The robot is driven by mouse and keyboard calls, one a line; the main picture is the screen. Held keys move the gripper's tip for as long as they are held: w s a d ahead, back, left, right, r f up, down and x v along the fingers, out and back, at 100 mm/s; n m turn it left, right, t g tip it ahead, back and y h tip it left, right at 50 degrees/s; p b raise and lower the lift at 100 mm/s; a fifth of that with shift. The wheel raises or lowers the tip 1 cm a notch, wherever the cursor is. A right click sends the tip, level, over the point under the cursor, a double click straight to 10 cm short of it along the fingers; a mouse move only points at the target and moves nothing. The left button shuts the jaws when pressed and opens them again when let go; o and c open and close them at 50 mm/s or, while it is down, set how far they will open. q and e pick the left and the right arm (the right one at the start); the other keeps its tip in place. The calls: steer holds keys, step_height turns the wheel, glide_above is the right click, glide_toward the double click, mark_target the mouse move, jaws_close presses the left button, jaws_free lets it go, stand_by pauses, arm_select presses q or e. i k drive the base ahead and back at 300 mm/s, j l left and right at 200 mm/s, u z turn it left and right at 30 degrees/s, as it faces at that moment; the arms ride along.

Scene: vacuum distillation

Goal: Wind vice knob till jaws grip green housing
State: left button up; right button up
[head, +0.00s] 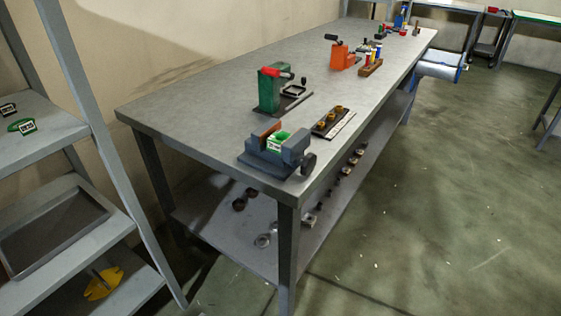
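The blue-grey vice (262,163) stands at the near corner of the long workbench. Its dark round knob (308,163) is on the right side, just past the bench's edge. The green housing (277,140), with a white label, sits between the jaws. A brown jaw face (267,130) shows on its left. I cannot tell whether the jaws touch the housing. Neither of my grippers is in the head view.
The grey workbench (190,104) also holds a green press (270,92), a dark tray with brass parts (331,122) and an orange device (343,56). A metal shelf rack (75,129) stands at left. The floor at right (450,200) is clear.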

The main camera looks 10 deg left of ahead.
mark_target(307, 164)
steer(key=u, duration=3.1)
steer(key=l+u, duration=0.1)
steer(key=u, duration=0.35)
steer(key=k+u, duration=0.1)
steer(key=u, duration=0.3)
steer(key=l+u, duration=0.1)
steer(key=u, duration=0.35)
steer(key=k+l, duration=0.2)
steer(key=k, duration=0.35)
steer(key=k+l, duration=0.2)
steer(key=k, duration=0.3)
steer(key=k+l, duration=0.2)
steer(key=k, duration=0.35)
steer(key=k+l, duration=0.25)
steer(key=k, duration=0.3)
steer(key=k+l, duration=0.2)
steer(key=k, duration=0.3)
